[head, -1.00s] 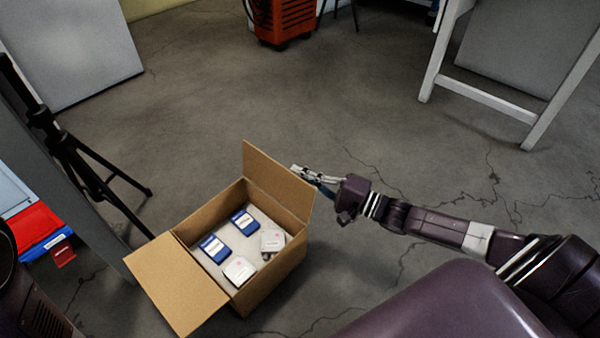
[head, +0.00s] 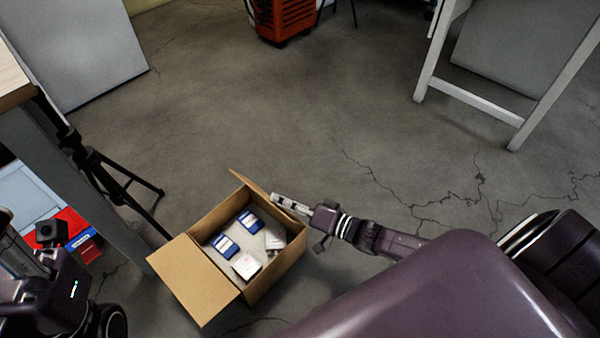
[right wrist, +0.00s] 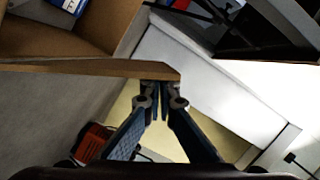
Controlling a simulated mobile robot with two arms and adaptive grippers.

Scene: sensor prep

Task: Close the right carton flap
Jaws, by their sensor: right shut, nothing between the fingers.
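The open cardboard carton (head: 275,276) stands on the floor. Its right flap (head: 248,182) stands up from the far right side and looks thin, leaning inward. The left flap (head: 195,278) is folded outward. My right gripper (head: 280,198) is shut and empty at the outer side of the right flap. In the right wrist view, the shut fingertips (right wrist: 160,88) are right at the edge of the right flap (right wrist: 95,67) and seem to touch it. My left gripper is not in view; only parts of my left arm show at lower left.
Blue-and-white packs (head: 226,247) and white units (head: 246,266) lie in the carton. A black tripod (head: 92,180) and a table (head: 12,75) stand left, near a red bin (head: 72,222). An orange machine (head: 282,20) is at the back. The floor beyond the carton is clear.

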